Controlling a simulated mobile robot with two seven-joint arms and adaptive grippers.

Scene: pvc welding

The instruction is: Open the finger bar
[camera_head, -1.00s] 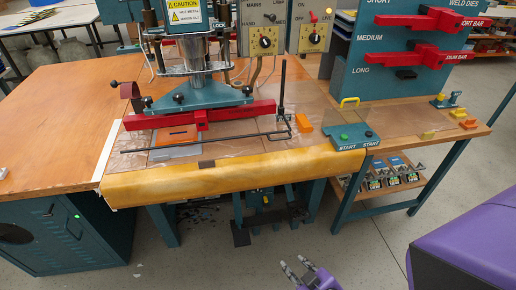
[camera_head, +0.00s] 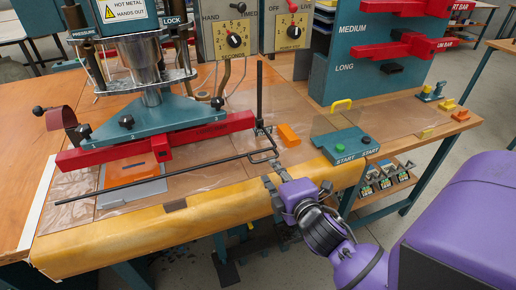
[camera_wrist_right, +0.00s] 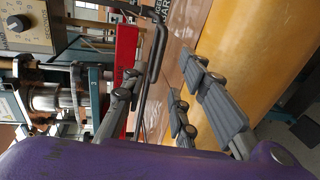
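The finger bar is a thin black rod (camera_head: 170,178) that runs across the front of the red weld bar (camera_head: 215,134), with a bent loop at its right end by a black upright post. My right gripper (camera_head: 272,180) is just in front of that right end, above the yellow padded table edge. In the right wrist view, the black bar (camera_wrist_right: 152,72) lies between the spread fingers of the right gripper (camera_wrist_right: 155,88), which is open. I cannot tell whether a finger touches the bar. My left gripper is not in view.
The teal press foot (camera_head: 150,119) stands above the red bar, with an orange piece on a grey plate (camera_head: 132,191) below. The yellow padded edge (camera_head: 120,235) borders the table front.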

